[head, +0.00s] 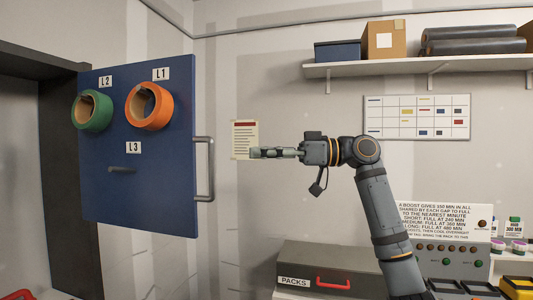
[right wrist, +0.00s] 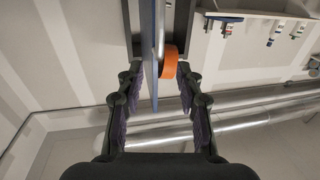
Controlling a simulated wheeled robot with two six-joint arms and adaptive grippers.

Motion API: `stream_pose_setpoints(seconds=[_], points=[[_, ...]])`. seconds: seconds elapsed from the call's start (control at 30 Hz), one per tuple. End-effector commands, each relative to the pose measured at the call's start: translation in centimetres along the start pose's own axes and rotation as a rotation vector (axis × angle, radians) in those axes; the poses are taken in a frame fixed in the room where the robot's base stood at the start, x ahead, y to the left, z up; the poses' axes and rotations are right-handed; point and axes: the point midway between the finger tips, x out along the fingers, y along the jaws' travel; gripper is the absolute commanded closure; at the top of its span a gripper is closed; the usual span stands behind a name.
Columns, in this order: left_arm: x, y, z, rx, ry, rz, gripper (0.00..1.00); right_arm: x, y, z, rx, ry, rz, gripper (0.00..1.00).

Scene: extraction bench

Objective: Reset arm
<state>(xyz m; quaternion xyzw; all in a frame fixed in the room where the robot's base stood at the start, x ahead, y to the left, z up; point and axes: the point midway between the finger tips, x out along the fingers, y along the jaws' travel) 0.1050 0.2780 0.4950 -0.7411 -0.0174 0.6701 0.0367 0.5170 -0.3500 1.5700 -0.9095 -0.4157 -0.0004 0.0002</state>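My right gripper (head: 254,153) points left in the head view, its arm rising from the lower right. In the right wrist view its two fingers (right wrist: 158,80) stand wide apart with nothing held between them. The blue panel (head: 150,190) stands left of the gripper, apart from it in the picture. The panel's edge shows beyond the fingers in the right wrist view (right wrist: 155,50). A grey handle (head: 211,170) is on the panel's right edge. An orange ring (head: 164,106) hangs at L1 and a green ring (head: 79,112) at L2. The L3 peg (head: 122,170) is bare. My left gripper is not in view.
A shelf (head: 420,65) with boxes and dark rolls is above the right arm. A grey PACKS case (head: 330,258) with a red handle lies below. A lettered sign panel (head: 440,220) stands at the right. A notice (head: 245,137) hangs behind the gripper.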

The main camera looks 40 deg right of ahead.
Motion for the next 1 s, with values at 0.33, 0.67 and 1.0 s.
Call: stream_pose_setpoints(seconds=[0.33, 0.67, 1.0], points=[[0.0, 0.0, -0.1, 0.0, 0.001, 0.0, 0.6, -1.0, 0.0, 0.0, 0.0, 0.001, 0.0, 0.64], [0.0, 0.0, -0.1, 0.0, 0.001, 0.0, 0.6, -0.8, 0.2, 0.2, 0.005, 0.0, 0.003, 0.64], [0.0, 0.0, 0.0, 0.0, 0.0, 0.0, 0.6, 5.3, 14.0, 16.8, 0.328, -0.078, 0.278, 0.64]])
